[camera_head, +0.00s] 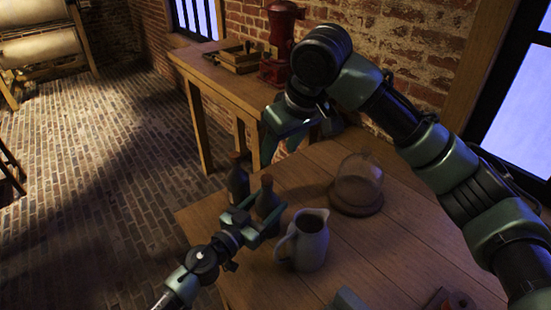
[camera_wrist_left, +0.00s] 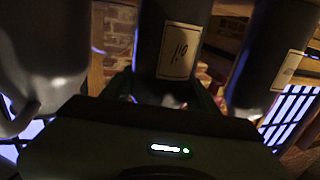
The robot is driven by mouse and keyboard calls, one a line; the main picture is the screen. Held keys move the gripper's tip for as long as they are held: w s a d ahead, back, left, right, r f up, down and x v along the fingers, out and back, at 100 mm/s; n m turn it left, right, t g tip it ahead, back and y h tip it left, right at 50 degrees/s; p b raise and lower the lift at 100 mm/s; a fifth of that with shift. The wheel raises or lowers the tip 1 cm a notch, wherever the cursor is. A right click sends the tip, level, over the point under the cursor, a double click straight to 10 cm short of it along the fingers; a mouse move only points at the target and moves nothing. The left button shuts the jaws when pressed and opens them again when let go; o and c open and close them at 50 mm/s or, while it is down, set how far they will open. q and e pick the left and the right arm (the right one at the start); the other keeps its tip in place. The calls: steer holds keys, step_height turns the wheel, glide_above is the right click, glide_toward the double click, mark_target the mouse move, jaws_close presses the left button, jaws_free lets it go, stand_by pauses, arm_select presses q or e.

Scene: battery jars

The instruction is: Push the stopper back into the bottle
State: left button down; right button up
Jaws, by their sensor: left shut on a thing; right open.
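A dark bottle (camera_head: 267,204) with a pale label stands upright on the table, with a brown stopper (camera_head: 267,181) at its top. How deep the stopper sits is too small to tell. My left gripper (camera_head: 257,224) is shut around the bottle's body. In the left wrist view the labelled bottle (camera_wrist_left: 172,45) is between the fingers, its top out of frame. A second dark bottle (camera_head: 238,184) stands just behind to the left; it also shows in the left wrist view (camera_wrist_left: 268,60). My right gripper (camera_head: 298,146) is open and apart from the bottles, farther back.
A grey pitcher (camera_head: 307,242) stands close to the right of the held bottle. A glass dome on a wooden base (camera_head: 356,187) stands farther right. A side table (camera_head: 205,62) carries a red grinder (camera_head: 279,45). Something small and reddish behind my right gripper is unclear.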

mark_target(260, 211)
stand_by(0.3)
arm_select(q)
steer(key=shift+c, duration=1.6)
jaws_free()
steer(key=v, duration=0.8)
